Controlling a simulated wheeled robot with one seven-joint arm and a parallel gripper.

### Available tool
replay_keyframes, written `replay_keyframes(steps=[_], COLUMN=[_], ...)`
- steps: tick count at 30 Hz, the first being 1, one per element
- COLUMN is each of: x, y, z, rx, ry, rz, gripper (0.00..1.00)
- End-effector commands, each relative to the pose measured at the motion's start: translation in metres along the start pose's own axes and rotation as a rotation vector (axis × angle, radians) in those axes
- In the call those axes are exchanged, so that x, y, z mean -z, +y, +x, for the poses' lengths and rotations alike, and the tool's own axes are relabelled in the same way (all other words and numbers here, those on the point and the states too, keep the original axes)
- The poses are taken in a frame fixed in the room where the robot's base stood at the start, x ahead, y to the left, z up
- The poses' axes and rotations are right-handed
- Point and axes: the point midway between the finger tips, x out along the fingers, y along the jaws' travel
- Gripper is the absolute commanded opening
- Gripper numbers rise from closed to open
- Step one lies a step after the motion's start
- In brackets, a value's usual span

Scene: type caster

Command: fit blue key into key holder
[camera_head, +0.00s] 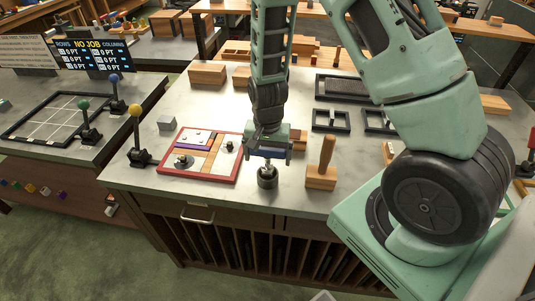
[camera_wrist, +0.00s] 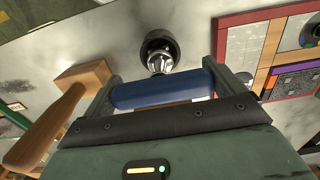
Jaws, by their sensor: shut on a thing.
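My gripper (camera_head: 269,154) points down over the worktable and is shut on the blue key (camera_wrist: 155,92). The key's blue cylindrical handle lies crosswise between the two fingers in the wrist view, and a strip of blue (camera_head: 271,152) shows in the head view. The key holder (camera_head: 267,181), a dark round piece, stands on the table just below my gripper. In the wrist view the holder (camera_wrist: 153,41) is a dark ring just beyond the handle. Shiny metal lies between handle and ring; I cannot tell whether it has entered the holder.
A red-framed puzzle board (camera_head: 238,165) lies left of the holder. A wooden block with an upright handle (camera_head: 321,176) stands close on the right. Black frames (camera_head: 331,130) and wooden blocks (camera_head: 207,74) are farther back. The table's front edge is near.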

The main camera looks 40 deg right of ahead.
Motion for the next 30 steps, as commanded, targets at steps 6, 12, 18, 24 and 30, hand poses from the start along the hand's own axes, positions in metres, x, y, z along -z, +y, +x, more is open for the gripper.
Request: replay_keyframes(steps=[6,12,18,24,30], x=[0.0,0.0,0.0,0.0,0.0], y=[0.0,0.0,0.0,0.0,0.0], z=[0.006,0.011,0.016,0.021,0.024], rx=[0.0,0.0,0.0,0.0,0.0], ry=[0.0,0.0,0.0,0.0,0.0], rz=[0.0,0.0,0.0,0.0,0.0], gripper=[0.53,0.53,0.53,0.53,0.97])
